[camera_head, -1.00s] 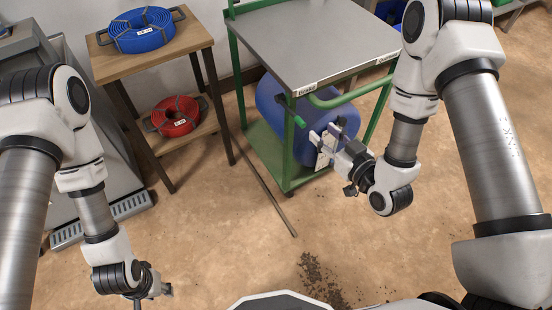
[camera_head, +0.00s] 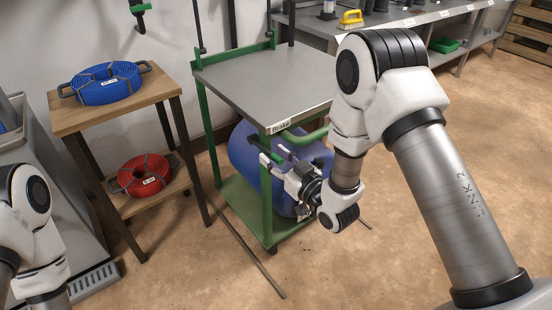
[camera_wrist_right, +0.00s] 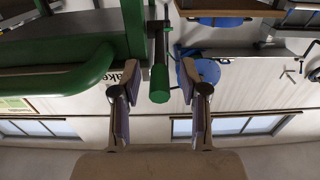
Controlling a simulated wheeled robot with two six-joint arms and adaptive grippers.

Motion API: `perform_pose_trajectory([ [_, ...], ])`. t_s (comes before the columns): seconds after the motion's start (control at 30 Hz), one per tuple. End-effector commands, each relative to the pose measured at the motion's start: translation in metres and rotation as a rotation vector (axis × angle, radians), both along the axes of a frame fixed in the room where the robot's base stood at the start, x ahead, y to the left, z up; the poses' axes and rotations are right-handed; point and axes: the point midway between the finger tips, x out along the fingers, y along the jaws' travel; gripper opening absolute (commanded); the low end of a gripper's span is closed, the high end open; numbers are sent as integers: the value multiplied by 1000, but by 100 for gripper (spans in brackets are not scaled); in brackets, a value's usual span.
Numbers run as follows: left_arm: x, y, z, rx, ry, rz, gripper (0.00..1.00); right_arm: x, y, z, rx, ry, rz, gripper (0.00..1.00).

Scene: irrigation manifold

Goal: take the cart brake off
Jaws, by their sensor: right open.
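The green cart (camera_head: 267,190) has a grey top and a "Brake" label (camera_head: 281,127) at its near corner. In the right wrist view, a brake lever with a green grip (camera_wrist_right: 159,84) shows between the two fingers, with space on both sides. My right gripper (camera_head: 275,157) is open beside the cart's near corner post, below the label. It also shows in the right wrist view (camera_wrist_right: 158,92), with both fingers apart and nothing clasped. In the head view the lever is small and hard to make out near the fingers. My left gripper is out of view.
A blue drum (camera_head: 244,155) lies on the cart's lower shelf, close behind my right gripper. A wooden stand (camera_head: 66,122) at left holds a blue hose coil (camera_head: 106,82) and a red hose coil (camera_head: 144,175). A thin rod (camera_head: 248,250) lies on the floor.

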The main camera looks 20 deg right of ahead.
Motion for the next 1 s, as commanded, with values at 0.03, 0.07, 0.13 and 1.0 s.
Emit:
perform_pose_trajectory([
  [0.03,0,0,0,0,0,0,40,0,0,0,0,0,0,44],
  [0.07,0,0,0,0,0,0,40,0,0,0,0,0,0,44],
  [0.13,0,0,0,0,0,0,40,0,0,0,0,1,0,26],
  [1.0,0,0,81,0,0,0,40,5,2,39,-78,211,1,0],
])
